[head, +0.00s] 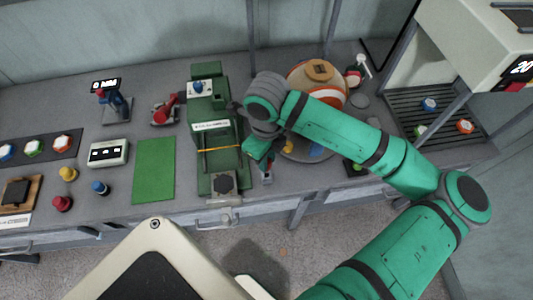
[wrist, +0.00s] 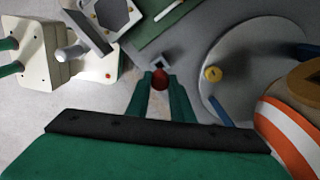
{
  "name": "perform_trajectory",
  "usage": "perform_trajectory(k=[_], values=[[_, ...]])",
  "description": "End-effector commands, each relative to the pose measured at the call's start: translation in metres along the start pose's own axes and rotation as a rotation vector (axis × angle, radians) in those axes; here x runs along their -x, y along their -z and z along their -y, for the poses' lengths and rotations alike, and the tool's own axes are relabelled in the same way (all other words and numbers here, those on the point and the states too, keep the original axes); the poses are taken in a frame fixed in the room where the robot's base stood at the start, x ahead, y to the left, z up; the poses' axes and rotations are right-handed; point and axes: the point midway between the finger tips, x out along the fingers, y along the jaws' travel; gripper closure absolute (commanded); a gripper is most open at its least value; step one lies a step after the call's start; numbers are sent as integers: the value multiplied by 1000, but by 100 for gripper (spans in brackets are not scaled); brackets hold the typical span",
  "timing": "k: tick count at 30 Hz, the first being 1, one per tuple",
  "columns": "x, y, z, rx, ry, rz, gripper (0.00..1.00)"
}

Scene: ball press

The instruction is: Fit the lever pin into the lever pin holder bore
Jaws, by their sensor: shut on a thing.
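My gripper (wrist: 160,85) is shut on a small red piece (wrist: 159,80), which I take to be the lever pin. A dark square part shows just beyond the fingertips; I cannot tell whether it belongs to the pin. In the head view my gripper (head: 262,165) points down at the right side of the green press (head: 205,155), near the bench's front edge. The press has a dark hexagonal block (head: 223,184) at its front, also seen at the top of the wrist view (wrist: 112,14). I cannot make out the lever pin holder bore.
Right of my gripper is a round grey plate (wrist: 232,62) with a yellow piece (wrist: 212,74), beside a striped ball (wrist: 285,132). A green mat (head: 154,168) lies left of the press. A bottle (head: 356,72) and a framed machine (head: 435,110) stand at right.

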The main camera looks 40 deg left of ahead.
Motion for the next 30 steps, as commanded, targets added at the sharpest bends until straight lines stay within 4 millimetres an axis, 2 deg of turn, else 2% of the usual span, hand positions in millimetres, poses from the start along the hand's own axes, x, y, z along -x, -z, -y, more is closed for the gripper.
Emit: perform_trajectory(k=[10, 30], values=[[-18, 0, 0, 1, 1, 0, 100], [-19, 2, 1, -3, 2, -1, 100]])
